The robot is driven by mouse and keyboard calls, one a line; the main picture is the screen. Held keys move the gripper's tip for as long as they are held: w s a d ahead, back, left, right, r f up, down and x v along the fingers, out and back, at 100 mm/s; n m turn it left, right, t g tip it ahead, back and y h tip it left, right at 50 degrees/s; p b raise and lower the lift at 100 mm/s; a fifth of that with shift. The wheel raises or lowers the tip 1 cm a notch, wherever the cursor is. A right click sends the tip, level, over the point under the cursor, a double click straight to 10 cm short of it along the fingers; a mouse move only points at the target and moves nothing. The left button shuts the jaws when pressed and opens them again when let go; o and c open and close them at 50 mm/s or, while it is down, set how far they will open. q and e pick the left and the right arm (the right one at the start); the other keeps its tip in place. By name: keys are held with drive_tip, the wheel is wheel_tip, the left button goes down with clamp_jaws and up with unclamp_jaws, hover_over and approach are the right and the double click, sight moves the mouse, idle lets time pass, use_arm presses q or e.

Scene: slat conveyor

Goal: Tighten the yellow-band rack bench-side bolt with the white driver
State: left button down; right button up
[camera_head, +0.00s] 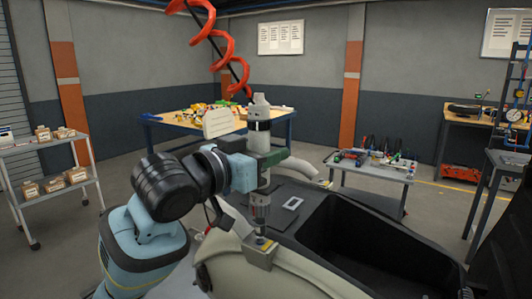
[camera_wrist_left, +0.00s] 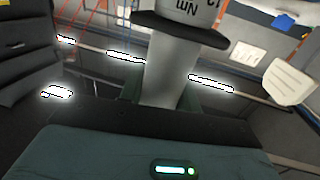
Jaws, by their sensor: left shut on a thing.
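The white driver (camera_head: 260,111) stands upright in the middle of the head view, under the red coiled hose. My left gripper (camera_head: 266,160) is shut around its body. In the left wrist view the pale driver body (camera_wrist_left: 172,65) rises from between the fingers, with a dark collar and part of an "Nm" label. My right gripper is not in view.
The bracket sits at the rim of a large pale shell with a dark hollow (camera_head: 365,245). A grey tool cart (camera_head: 372,172) stands behind it. A blue-framed table (camera_head: 165,122) is at the back. A shelf trolley (camera_head: 62,158) with boxes is at the left.

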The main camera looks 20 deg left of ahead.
use_arm(q)
drive_tip(key=shift+f, duration=1.2)
idle(2.4)
drive_tip(key=shift+r, duration=1.05)
idle(0.9)
